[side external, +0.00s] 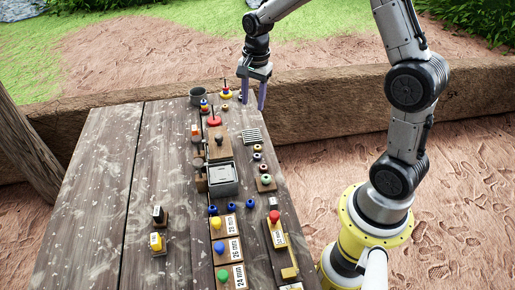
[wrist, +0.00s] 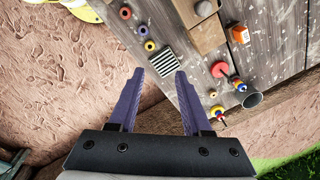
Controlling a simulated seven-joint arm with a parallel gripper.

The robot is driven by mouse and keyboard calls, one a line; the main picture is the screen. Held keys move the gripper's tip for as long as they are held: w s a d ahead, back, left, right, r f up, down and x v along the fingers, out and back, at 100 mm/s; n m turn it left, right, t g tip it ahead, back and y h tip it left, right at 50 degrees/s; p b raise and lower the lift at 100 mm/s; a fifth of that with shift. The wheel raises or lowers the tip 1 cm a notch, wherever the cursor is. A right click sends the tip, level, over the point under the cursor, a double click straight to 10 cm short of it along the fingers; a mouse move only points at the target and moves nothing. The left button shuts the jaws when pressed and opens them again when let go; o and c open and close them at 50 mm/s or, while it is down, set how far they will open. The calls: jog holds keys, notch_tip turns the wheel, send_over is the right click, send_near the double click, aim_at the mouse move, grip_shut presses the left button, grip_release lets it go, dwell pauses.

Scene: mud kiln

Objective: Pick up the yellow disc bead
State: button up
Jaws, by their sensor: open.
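Several small pieces show yellow, and I cannot tell surely which is the yellow disc bead. In the side external view, a yellow disc (side external: 226,96) lies under a red and blue piece near the table's far end. In the wrist view, a small yellow-orange bead (wrist: 213,93) lies right of the fingers, close to a red, yellow and blue stack (wrist: 218,113). My gripper (side external: 252,105) is open and empty, pointing down by the table's far right edge. Its two purple fingers (wrist: 160,72) stand apart in the wrist view with nothing between them.
A striped block (side external: 251,135), ring beads (side external: 257,156), a grey box (side external: 223,180) and a grey cup (side external: 197,95) stand on the wooden table (side external: 100,190). Labelled blocks with coloured knobs are at the near end. The table's left part is mostly clear. A low earth wall (side external: 330,117) runs behind.

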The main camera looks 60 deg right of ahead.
jog(key=g, duration=0.1)
send_over(258, 148)
jog(key=f, duration=1.1)
jog(key=shift+w+d+f, duration=0.1)
jog(key=shift+d+f, duration=0.1)
jog(key=shift+f, duration=0.1)
jog(key=shift+w+f, duration=0.2)
jog(key=shift+f, duration=3)
grip_shut()
